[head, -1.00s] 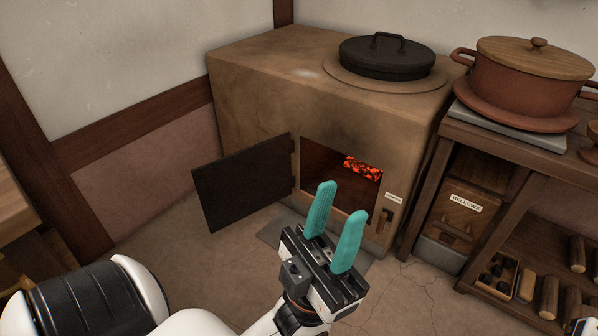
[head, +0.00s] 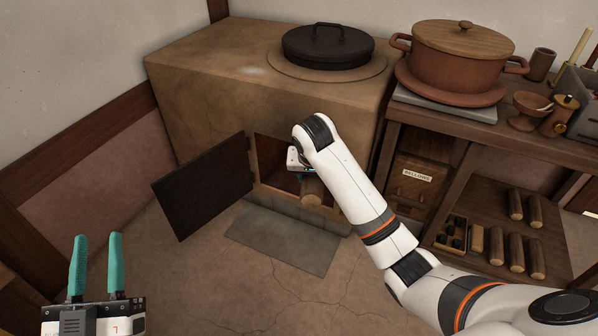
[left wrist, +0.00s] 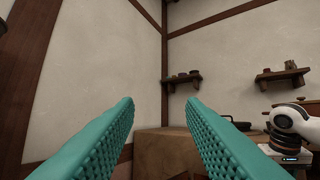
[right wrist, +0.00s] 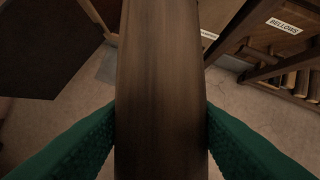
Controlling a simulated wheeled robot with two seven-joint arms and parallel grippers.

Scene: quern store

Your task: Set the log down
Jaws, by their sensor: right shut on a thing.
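The log (head: 312,190) is at the open firebox mouth of the clay stove, its near end showing below my right gripper. In the right wrist view the brown log (right wrist: 160,90) runs up the middle between the green fingers, which press on both its sides. My right gripper (head: 302,168) is mostly hidden behind my right arm in the head view. My left gripper (head: 95,265) is open and empty at the lower left, with its teal fingers apart and pointing up; they also show apart in the left wrist view (left wrist: 160,125).
The stove (head: 225,75) has a black lid (head: 328,48) on top. Its dark door (head: 203,188) stands open to the left. A grey slab (head: 283,238) lies in front. The shelf unit at right holds a pot (head: 460,55), a BELLOWS drawer (head: 415,180) and several logs (head: 515,250).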

